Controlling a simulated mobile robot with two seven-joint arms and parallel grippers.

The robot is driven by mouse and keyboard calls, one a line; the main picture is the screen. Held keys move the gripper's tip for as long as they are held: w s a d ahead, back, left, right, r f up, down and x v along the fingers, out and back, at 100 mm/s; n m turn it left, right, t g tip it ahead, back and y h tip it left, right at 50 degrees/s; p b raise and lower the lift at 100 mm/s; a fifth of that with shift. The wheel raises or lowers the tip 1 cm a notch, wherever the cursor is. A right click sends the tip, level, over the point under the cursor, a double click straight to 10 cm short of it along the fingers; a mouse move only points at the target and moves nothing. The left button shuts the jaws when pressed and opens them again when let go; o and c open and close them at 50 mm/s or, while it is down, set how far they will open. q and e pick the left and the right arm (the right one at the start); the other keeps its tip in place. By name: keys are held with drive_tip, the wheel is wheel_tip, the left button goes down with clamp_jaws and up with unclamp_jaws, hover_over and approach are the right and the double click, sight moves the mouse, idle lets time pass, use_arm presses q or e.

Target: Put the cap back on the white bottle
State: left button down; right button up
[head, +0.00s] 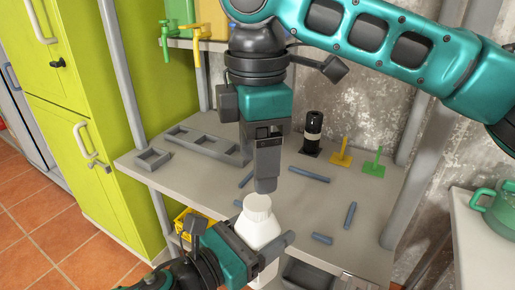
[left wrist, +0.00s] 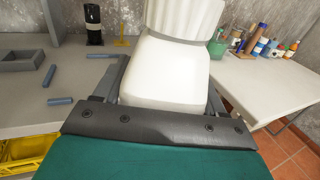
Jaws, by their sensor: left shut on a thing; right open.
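The white bottle (head: 259,231) stands upright in my left gripper (head: 272,250), in front of the shelf's front edge. In the left wrist view its body (left wrist: 165,75) is between the two fingers. The white ribbed cap (head: 258,205) is on the bottle's top; it also shows at the top edge of the left wrist view (left wrist: 185,16). I cannot tell how tightly it sits. My right gripper (head: 266,186) points down just above the cap, open and empty, apparently apart from it. The bottle's lower part is partly hidden by the left gripper.
The grey shelf (head: 190,185) holds grey trays (head: 205,146), several blue-grey rods (head: 309,174), a black bottle (head: 312,132) and yellow and green stands (head: 373,163). A green mug (head: 496,207) is on a table at right. Metal posts flank the shelf.

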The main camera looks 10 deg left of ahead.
sight(258, 202)
wheel_tip(258, 202, down, 7)
drive_tip(key=shift+f, duration=0.15)
drive_tip(key=shift+c, duration=0.4)
drive_tip(key=c, duration=1.1)
drive_tip(key=o, duration=1.2)
drive_tip(key=shift+o, duration=0.2)
wheel_tip(258, 202, up, 12)
